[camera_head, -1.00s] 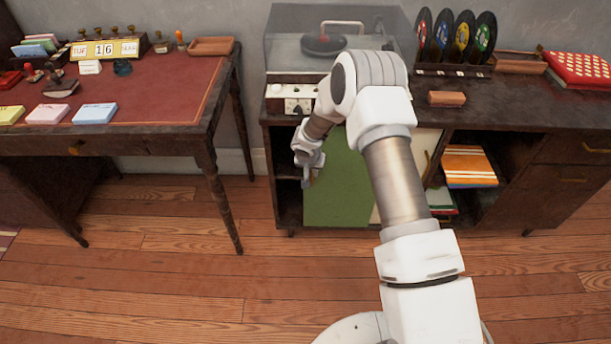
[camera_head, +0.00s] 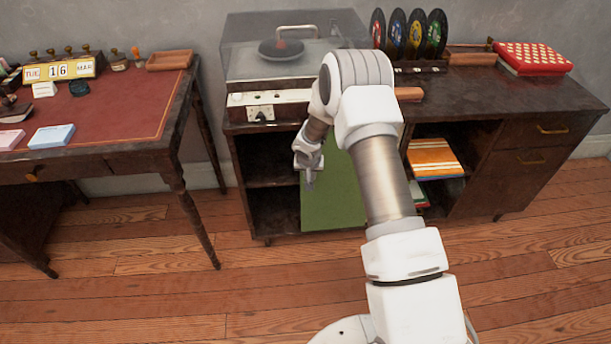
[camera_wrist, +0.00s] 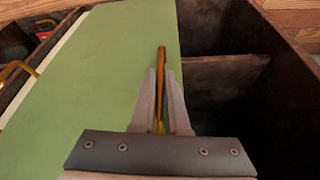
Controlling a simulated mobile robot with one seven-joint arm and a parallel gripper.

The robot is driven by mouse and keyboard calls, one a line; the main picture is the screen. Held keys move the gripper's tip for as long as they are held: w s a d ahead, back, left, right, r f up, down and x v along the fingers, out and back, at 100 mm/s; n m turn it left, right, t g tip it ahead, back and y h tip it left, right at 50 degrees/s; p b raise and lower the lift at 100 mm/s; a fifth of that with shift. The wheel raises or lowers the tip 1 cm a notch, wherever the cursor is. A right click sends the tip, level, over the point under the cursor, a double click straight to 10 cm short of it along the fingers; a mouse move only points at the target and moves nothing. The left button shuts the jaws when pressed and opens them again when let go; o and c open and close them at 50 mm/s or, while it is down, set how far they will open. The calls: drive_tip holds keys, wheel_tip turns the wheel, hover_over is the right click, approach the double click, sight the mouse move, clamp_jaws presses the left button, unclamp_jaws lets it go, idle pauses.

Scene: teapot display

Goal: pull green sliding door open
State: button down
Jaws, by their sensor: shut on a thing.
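The green sliding door (camera_head: 331,200) is a flat panel in the front of the dark wood cabinet (camera_head: 513,105). To its left, the cabinet's left compartment (camera_head: 263,158) is open and shows a shelf. In the wrist view the green door (camera_wrist: 100,75) fills the left and middle, with a thin brass handle (camera_wrist: 161,54) near its edge. My gripper (camera_wrist: 161,78) is shut on this handle. In the head view my gripper (camera_head: 309,183) is at the door's left edge. My arm hides part of the door's right side.
A record player (camera_head: 282,48) and several upright records (camera_head: 410,35) stand on the cabinet. Orange and other sleeves (camera_head: 434,157) lie in the right compartment. A red-topped desk (camera_head: 115,110) stands to the left. The floor in front is clear.

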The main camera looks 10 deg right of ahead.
drive_tip(key=c, duration=0.9)
unclamp_jaws()
drive_tip(key=shift+r, duration=0.1)
drive_tip(key=p+v, duration=0.4)
drive_tip(key=v, duration=1.3)
drive_tip(key=shift+a+r, duration=0.1)
